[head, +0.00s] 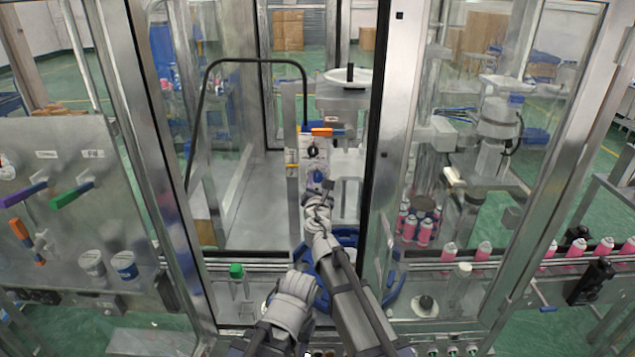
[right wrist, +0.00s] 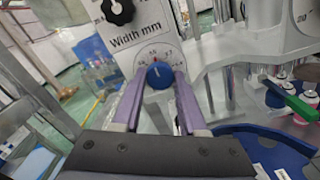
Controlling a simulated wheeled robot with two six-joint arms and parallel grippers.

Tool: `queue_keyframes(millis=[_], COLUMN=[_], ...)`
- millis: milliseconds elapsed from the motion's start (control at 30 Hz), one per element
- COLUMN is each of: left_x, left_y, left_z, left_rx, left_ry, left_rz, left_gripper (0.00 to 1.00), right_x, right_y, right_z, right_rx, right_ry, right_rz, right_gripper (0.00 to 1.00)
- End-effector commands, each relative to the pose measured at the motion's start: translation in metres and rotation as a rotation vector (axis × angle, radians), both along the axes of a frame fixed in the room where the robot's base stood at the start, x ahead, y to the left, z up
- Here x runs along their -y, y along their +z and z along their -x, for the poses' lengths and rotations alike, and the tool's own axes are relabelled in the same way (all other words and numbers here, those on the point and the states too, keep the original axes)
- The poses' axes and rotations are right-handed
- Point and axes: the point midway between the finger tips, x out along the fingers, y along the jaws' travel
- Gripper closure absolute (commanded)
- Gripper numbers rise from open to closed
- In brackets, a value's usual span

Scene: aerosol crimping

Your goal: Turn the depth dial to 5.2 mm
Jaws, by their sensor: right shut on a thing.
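A blue dial (right wrist: 157,75) with a white pointer line sits on a white panel, with a small printed scale around its top. The words "Width mm" are printed between it and a black knob (right wrist: 118,10) above. My right gripper (right wrist: 159,82) has its two purple fingers on either side of the blue dial, shut on it. In the head view the blue dial (head: 318,176) shows small on the panel below the black knob (head: 313,151), with my right wrist just under it. The scale numbers are too small to read surely.
An orange part (head: 322,132) juts out just above the panel. A metal door frame (head: 385,160) stands close to the right. A blue curved piece (right wrist: 265,150) lies below right of the dial. Pink cans (head: 424,232) stand at the right.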

Motion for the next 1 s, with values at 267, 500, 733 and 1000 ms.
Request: queue_keyframes(millis=[267, 500, 733, 1000], left_x=[0.0000, 0.0000, 0.0000, 0.0000], left_y=[-0.0001, -0.0002, -0.0005, -0.0007], left_z=[0.0000, 0.0000, 0.0000, 0.0000], left_rx=[0.000, 0.000, 0.000, 0.000], left_ry=[0.000, 0.000, 0.000, 0.000], left_rz=[0.000, 0.000, 0.000, 0.000], left_gripper=[0.53, 0.53, 0.53, 0.53], right_x=[0.0004, 0.0006, 0.0009, 0.0010], right_y=[-0.0001, -0.0003, -0.0005, -0.0008], right_z=[0.0005, 0.0006, 0.0007, 0.0008], right_rx=[0.000, -0.001, -0.001, -0.001], right_ry=[-0.001, -0.001, -0.001, -0.001], right_rz=[-0.067, -0.243, -0.439, -0.631], right_gripper=[1.00, 1.00, 1.00, 1.00])
